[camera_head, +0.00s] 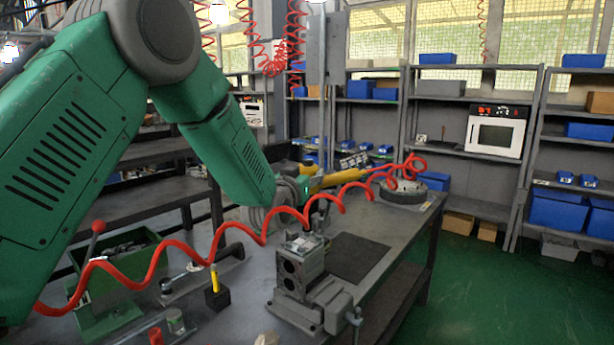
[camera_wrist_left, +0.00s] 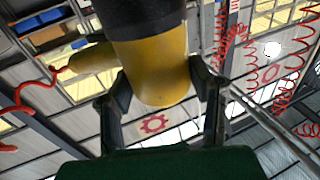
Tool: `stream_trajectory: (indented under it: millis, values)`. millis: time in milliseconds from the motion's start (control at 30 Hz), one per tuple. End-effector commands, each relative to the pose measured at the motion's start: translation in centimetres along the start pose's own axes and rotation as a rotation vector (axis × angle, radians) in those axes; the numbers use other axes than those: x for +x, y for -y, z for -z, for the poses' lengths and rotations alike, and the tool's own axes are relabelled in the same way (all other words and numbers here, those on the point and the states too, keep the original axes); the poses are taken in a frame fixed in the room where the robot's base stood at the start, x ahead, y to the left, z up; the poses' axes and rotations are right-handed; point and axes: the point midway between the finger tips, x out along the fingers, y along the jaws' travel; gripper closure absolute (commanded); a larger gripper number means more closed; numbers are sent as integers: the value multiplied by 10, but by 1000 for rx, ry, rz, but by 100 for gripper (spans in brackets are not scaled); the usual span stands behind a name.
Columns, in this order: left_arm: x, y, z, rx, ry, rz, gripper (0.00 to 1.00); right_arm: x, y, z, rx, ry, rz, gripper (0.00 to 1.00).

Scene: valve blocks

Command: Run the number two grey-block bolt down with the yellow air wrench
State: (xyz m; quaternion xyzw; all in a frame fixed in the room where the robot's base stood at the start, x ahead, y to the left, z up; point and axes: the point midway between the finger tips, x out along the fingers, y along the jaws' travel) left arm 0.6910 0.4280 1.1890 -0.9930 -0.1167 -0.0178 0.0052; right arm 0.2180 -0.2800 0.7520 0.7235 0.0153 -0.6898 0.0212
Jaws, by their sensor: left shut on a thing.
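The yellow air wrench (camera_head: 342,177) is held out level over the bench, with the red coiled hose running to it. My left gripper (camera_head: 306,186) is at the wrench, behind and above the grey block. In the left wrist view the two fingers of my left gripper (camera_wrist_left: 160,88) are shut on the yellow body of the wrench (camera_wrist_left: 157,60), one on each side. The grey block (camera_head: 298,268) with round bores is on the vise (camera_head: 325,305) at the bench's near edge. Its bolts are too small to tell apart. My right gripper is not in view.
A dark mat (camera_head: 355,257) lies right of the block. A green bin (camera_head: 115,275), a red-knobbed lever (camera_head: 97,230) and a black block with a yellow piece (camera_head: 216,290) stand to the left. The red hose (camera_head: 190,256) loops across the bench in front of my arm.

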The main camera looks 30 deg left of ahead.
Motion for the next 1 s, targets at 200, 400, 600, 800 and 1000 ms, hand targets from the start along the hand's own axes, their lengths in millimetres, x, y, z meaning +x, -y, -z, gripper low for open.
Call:
stream_trajectory:
  millis: [200, 400, 600, 800, 1000]
  values:
    - [1, 0, 0, -1, -11, 0, 100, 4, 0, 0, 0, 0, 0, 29]
    - [1, 0, -3, -1, -11, 0, 100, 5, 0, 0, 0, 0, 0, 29]
    - [1, 0, -2, -1, -12, 0, 100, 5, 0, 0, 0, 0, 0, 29]
    - [1, 0, -1, -1, -12, 0, 100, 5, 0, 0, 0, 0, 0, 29]
    - [1, 0, -1, -1, -11, 0, 100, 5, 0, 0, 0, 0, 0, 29]
